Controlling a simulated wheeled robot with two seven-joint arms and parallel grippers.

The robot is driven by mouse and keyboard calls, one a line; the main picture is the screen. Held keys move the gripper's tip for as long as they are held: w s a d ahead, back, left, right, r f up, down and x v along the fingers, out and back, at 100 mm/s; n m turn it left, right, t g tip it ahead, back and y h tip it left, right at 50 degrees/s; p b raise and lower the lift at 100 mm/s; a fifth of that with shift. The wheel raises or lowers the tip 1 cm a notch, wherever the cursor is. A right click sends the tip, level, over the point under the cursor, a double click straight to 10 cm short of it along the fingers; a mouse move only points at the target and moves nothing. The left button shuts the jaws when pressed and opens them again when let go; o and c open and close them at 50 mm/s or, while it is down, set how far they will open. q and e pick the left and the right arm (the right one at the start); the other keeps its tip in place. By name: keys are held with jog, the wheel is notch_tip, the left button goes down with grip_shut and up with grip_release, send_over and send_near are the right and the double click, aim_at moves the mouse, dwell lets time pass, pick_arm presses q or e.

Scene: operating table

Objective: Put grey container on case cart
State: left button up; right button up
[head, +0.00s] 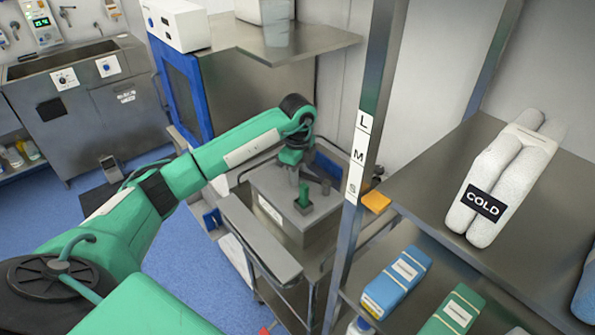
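The grey container (272,191), a box with a flat lid and a white label on its side, sits at the metal case cart (262,243), partly hidden by my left arm. A small dark green upright piece (303,199) shows on its lid. My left gripper (308,181) is over the lid, its dark fingers pointing down near the green piece. Whether it touches or grips anything is too small to tell. The container's far side is hidden. My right gripper is not in view.
A metal rack post (362,140) with size letters stands right of the container. Its shelves hold white rolled packs (503,180) marked COLD, a blue box (396,282) and a green box (452,312). A blue-sided cabinet (185,90) stands behind. Blue floor (190,285) is open at left.

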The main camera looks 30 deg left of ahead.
pick_arm(q)
jog(key=shift+o, duration=1.1)
jog(key=shift+r, duration=0.1)
notch_tip(320, 180, up, 11)
jog(key=shift+f+b, duration=0.2)
jog(key=shift+b, duration=1)
jog(key=shift+r, duration=0.7)
jog(key=shift+f, duration=0.15)
